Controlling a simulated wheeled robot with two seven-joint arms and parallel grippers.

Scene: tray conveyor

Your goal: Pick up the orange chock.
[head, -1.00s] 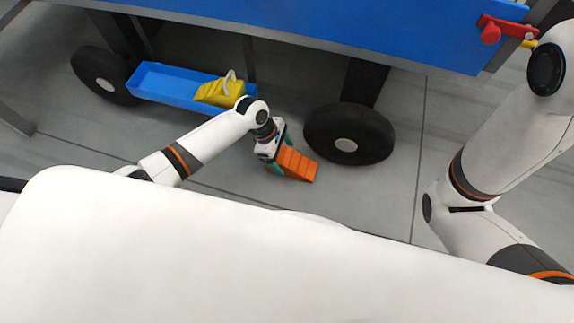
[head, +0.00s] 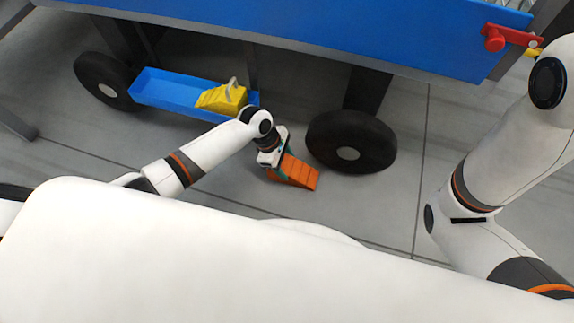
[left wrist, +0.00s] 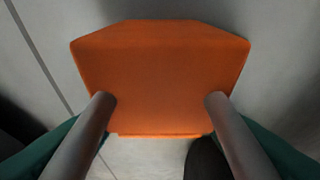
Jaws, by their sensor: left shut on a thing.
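The orange chock (head: 298,172) is a ridged wedge near the floor, just left of and in front of the right black wheel in the head view. My left gripper (head: 279,165) is shut on it at its left end. In the left wrist view the orange chock (left wrist: 160,75) fills the middle, with the two grey fingers of my left gripper (left wrist: 160,103) on either side of its near part. I cannot tell whether the chock touches the floor. My right arm shows at the right of the head view, but its gripper is out of view.
A blue cart (head: 330,30) stands on black wheels, the right one (head: 350,142) close to the chock. A blue tray (head: 160,88) under the cart holds a yellow chock (head: 222,97) with a pale handle. Red and yellow levers (head: 510,38) sit at the cart's right corner. Grey floor is clear right of the wheel.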

